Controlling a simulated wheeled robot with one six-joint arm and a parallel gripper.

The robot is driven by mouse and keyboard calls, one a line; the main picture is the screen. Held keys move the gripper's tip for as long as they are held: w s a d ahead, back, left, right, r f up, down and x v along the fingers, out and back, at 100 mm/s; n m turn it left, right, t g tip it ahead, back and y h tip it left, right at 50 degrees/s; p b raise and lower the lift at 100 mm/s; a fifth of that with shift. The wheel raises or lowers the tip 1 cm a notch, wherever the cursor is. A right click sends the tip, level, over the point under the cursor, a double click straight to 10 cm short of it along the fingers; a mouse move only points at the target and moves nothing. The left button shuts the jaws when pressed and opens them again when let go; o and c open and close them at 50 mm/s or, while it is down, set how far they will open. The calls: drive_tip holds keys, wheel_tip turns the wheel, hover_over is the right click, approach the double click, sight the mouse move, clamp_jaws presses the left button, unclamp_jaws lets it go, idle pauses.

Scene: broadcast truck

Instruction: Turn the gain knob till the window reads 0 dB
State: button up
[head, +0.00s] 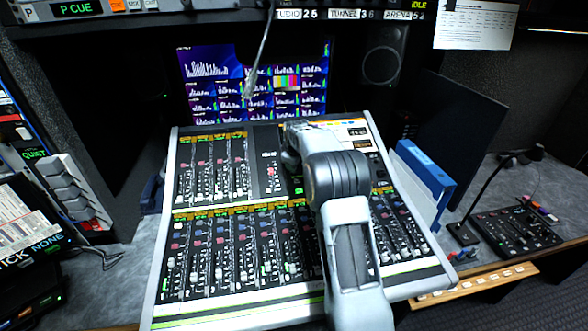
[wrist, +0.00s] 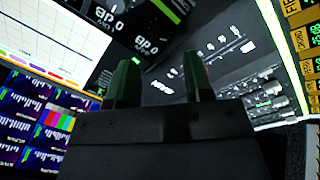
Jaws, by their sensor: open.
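The mixing console (head: 210,308) fills the middle of the head view, and my arm reaches over its upper middle. My gripper (wrist: 161,75) shows in the wrist view with two green-tipped fingers spread apart above the console face, and nothing is visible held between them. A dark display (wrist: 118,32) with white characters and a green bar lies beyond the fingertips. I cannot make out the gain knob; my arm covers part of the panel in the head view.
A monitor (head: 212,82) with meter graphs stands behind the console. A blue-edged binder (head: 425,172) stands to the right, with a gooseneck microphone (head: 490,185) and a small control box (head: 515,232) beyond. A strand (head: 262,50) hangs before the monitor.

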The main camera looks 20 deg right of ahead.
drive_tip(key=v, duration=0.8)
drive_tip(key=shift+b, duration=0.35)
drive_tip(key=s+a+f+m+g, duration=0.2)
drive_tip(key=s+f+m, duration=0.3)
drive_tip(key=s, duration=0.2)
drive_tip(key=s+a+r+m, duration=0.1)
drive_tip(key=s+a, duration=0.2)
drive_tip(key=s, duration=0.6)
drive_tip(key=s+a+r+y, duration=0.1)
drive_tip(key=s+a, duration=0.3)
drive_tip(key=s, duration=0.5)
drive_tip(key=s+a+r+m, duration=0.1)
drive_tip(key=s+a, duration=0.2)
drive_tip(key=s, duration=0.6)
drive_tip(key=shift+a+m+t+y, duration=0.25)
drive_tip(key=shift+m+t+y, duration=0.05)
drive_tip(key=shift+w, duration=0.1)
